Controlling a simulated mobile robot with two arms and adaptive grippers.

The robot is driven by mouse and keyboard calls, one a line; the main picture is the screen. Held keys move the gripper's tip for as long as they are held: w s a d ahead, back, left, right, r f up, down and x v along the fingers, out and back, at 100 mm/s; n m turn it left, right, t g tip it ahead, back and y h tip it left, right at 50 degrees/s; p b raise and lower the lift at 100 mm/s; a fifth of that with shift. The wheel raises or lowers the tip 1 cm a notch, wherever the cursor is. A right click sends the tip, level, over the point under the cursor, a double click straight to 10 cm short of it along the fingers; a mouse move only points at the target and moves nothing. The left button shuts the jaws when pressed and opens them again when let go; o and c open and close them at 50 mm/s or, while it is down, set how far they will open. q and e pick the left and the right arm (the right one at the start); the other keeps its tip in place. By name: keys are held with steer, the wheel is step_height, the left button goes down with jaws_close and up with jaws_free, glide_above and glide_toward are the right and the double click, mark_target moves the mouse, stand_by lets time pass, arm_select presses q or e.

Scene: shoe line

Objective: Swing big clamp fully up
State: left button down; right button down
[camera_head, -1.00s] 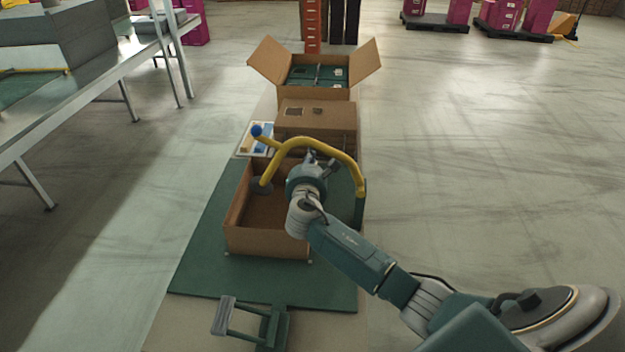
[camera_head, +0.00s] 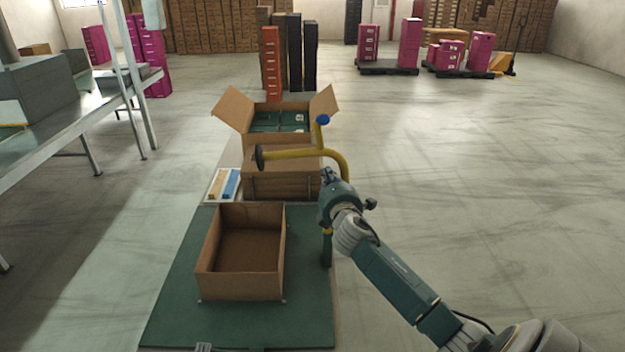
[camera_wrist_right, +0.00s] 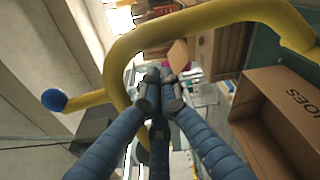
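The big clamp (camera_head: 300,153) is a yellow bent tube with a blue ball knob (camera_head: 322,119) and a dark round pad (camera_head: 259,157). It is raised, with the knob pointing up and the pad out to the left, clear above the open shoe carton (camera_head: 281,252). Its lower end meets a green post (camera_head: 326,249) right of the carton. My right gripper (camera_head: 328,178) is beside the tube. In the right wrist view its fingertips (camera_wrist_right: 161,88) are drawn together beside the yellow tube (camera_wrist_right: 215,18); contact is unclear. My left gripper is out of view.
The empty carton stands on a green mat (camera_head: 180,290). Behind it are a closed brown box (camera_head: 282,181) and an open box (camera_head: 233,110) with green contents. A tray (camera_head: 222,185) with blue and tan items lies left. The floor right is free.

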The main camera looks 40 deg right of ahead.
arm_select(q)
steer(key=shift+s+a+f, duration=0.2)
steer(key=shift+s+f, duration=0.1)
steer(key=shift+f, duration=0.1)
arm_select(e)
steer(key=shift+s+d+f+m, duration=0.1)
steer(key=shift+s+d+m, duration=0.3)
steer(key=shift+d, duration=0.15)
steer(key=shift+s+d+m, duration=0.3)
steer(key=shift+s+d, duration=0.05)
steer(key=shift+d, duration=0.2)
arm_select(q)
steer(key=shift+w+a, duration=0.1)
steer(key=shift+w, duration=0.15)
